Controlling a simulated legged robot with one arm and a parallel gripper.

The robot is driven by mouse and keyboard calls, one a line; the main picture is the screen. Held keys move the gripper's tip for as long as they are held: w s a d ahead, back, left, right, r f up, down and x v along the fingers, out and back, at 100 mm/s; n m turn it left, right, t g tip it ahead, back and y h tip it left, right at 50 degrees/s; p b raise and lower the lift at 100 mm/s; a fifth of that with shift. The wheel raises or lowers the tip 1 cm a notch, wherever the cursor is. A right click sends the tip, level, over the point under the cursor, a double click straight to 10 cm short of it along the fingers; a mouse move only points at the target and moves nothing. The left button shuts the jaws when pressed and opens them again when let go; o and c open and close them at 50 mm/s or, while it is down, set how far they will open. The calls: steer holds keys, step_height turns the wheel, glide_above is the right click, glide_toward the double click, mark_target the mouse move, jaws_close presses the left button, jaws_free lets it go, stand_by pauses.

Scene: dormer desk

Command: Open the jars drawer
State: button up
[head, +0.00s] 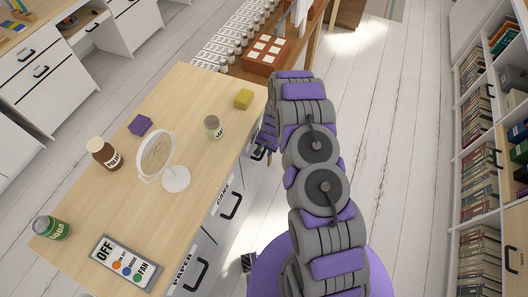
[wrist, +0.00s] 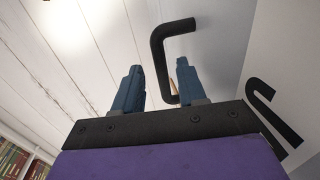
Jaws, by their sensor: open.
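The wooden desk (head: 100,215) has white drawers with black handles along its right side. The labels CANS and PAPER show on two fronts; no JARS label is readable, and my arm covers part of the far drawer. My gripper (head: 268,135) is at that far drawer, beside its black handle (head: 257,153). In the wrist view my gripper (wrist: 158,65) is open, its two blue fingers apart. A black bar handle (wrist: 174,31) stands at the fingers, its long bar appearing between them; contact cannot be told. The drawer looks shut.
A second black handle (wrist: 273,112) is at the right of the wrist view. On the desk are a mirror (head: 176,179), a jar (head: 213,128), a yellow block (head: 243,99) and other items. A bookshelf (head: 480,150) stands right; floor between is clear.

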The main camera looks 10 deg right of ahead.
steer(key=shift+f, duration=0.45)
steer(key=shift+w, duration=0.1)
steer(key=shift+a, duration=0.2)
steer(key=shift+d, duration=0.1)
jaws_close()
